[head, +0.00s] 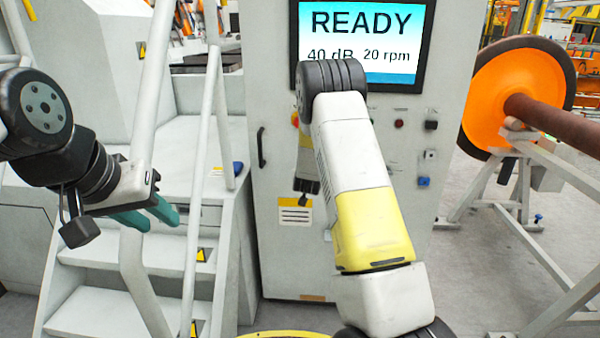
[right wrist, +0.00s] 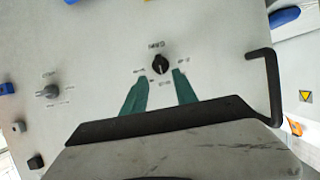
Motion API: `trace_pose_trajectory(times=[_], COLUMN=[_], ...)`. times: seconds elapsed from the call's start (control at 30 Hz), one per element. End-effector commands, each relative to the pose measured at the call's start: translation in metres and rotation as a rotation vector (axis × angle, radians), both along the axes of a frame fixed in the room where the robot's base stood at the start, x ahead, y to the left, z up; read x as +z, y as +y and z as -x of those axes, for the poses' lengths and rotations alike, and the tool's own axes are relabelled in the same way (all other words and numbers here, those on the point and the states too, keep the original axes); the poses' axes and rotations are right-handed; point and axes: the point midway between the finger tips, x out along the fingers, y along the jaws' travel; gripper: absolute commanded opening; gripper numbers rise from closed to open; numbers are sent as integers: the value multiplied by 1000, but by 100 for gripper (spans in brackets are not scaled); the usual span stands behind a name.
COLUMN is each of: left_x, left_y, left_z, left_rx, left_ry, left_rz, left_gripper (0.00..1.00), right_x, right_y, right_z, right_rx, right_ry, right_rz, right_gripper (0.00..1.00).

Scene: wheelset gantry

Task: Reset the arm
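My left gripper (head: 158,219) hangs in front of the white stairs at the left of the head view. Its two teal fingers are apart with nothing between them. My right arm reaches up across the grey control cabinet (head: 272,90) in the head view, and its fingers are hidden there. In the right wrist view my right gripper (right wrist: 159,76) faces the cabinet panel with its teal fingers apart. A black rotary knob (right wrist: 160,64) shows between and just beyond the fingertips. I cannot tell whether they touch it. The screen (head: 362,40) reads READY, 40 dB, 20 rpm.
White stairs (head: 100,255) with handrails (head: 200,180) stand beside my left gripper. An orange wheel (head: 515,90) with a brown axle rests on a grey stand (head: 525,235) at the right. A dark cabinet handle (head: 262,147) sticks out; it also shows in the wrist view (right wrist: 272,90).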

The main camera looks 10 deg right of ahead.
Motion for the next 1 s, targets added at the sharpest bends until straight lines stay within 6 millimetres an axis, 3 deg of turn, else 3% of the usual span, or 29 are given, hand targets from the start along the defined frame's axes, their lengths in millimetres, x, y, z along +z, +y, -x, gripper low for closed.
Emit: trace_pose_trajectory(times=[0.23, 0.37, 0.47, 0.7, 0.87, 1.0], left_x=[0, 0, 0, 0, 0, 0], left_y=[0, 0, 0, 0, 0, 0], left_z=[0, 0, 0, 0, 0, 0], left_rx=[0, 0, 0, 0, 0, 0], left_ry=[0, 0, 0, 0, 0, 0], left_rz=[0, 0, 0, 0, 0, 0], left_gripper=[36, 36, 36, 36, 36, 36], right_x=[9, 43, 80, 159, 195, 215], right_y=[2, 10, 22, 56, 75, 87], right_z=[3, 18, 44, 136, 215, 292], right_rx=[5, 31, 71, 197, 282, 346], right_ry=[8, 40, 86, 214, 305, 386], right_rz=[-16, -77, -142, -262, -296, -297], right_gripper=[35, 35, 35, 35, 35, 35])
